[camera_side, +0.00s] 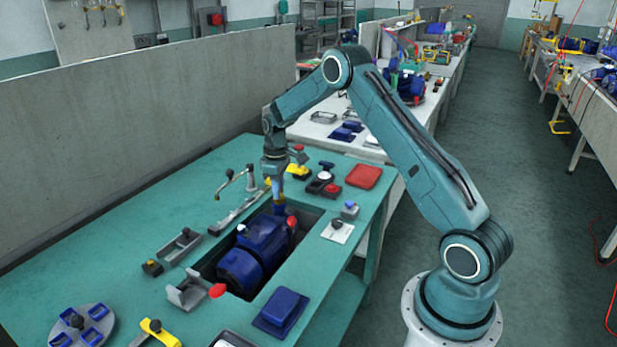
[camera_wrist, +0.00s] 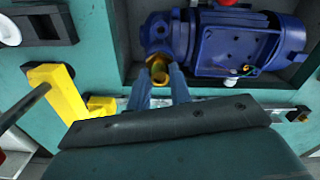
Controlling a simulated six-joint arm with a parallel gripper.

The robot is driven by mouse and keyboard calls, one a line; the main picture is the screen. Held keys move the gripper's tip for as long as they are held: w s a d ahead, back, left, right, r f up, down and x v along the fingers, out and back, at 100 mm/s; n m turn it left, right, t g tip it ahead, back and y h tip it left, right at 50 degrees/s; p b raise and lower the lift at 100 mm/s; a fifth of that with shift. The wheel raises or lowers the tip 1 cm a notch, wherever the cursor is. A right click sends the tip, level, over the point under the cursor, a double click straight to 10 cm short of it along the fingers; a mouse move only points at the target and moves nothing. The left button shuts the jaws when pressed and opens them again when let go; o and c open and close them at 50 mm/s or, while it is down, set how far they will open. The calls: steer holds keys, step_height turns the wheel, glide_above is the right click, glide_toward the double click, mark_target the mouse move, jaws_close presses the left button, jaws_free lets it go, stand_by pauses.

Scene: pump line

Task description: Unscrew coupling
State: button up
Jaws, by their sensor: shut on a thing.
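The blue pump (camera_side: 252,255) lies in a rectangular recess in the green bench top. In the wrist view the pump (camera_wrist: 232,42) spans the upper right, its narrow end to the left. A small yellow, brass-like coupling (camera_wrist: 158,70) sits at that narrow end. My gripper (camera_wrist: 160,78) has its two blue-grey fingers on either side of the coupling and is shut on it. In the side view my gripper (camera_side: 278,196) points down at the far end of the pump; the coupling is hard to make out there.
A toggle clamp (camera_side: 238,190) stands left of the recess. Red-knobbed clamps (camera_side: 217,290) sit at its edge. A blue block (camera_side: 280,310), a white plate with a knob (camera_side: 338,231) and a red pad (camera_side: 363,176) lie to the right. A grey partition (camera_side: 150,110) borders the bench.

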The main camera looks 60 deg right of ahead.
steer(key=shift+n, duration=2.6)
steer(key=shift+n, duration=0.8)
steer(key=n, duration=0.5)
steer(key=shift+n, duration=0.4)
steer(key=shift+n, duration=0.3)
steer(key=n, duration=0.6)
steer(key=shift+n, duration=0.3)
steer(key=n, duration=0.6)
